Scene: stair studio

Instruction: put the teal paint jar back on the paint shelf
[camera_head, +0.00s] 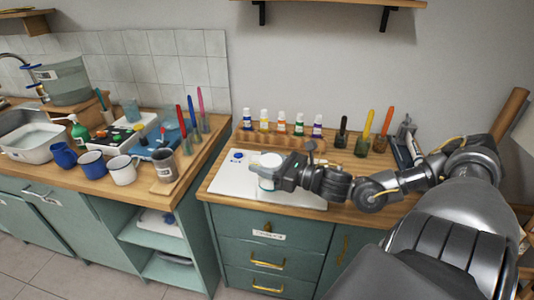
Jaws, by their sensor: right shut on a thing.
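A pale jar (267,168) with a bluish-green tint stands out at the middle, over the white board on the cabinet top. I take it to be the teal paint jar; its label cannot be read. My right gripper (279,174) is shut on its right side and partly covers it. I cannot tell if the jar touches the board. Several small paint bottles with coloured labels, such as a yellow one (265,120), stand in a row on a low wooden ledge (270,135) behind, perhaps the paint shelf. My left gripper is not in view.
The white board (235,178) bears a small blue spot. Brushes in dark pots (361,147) stand right of the bottles. Mugs (121,170), a sink (35,142) and a tray fill the left counter. A wall shelf (330,2) hangs above.

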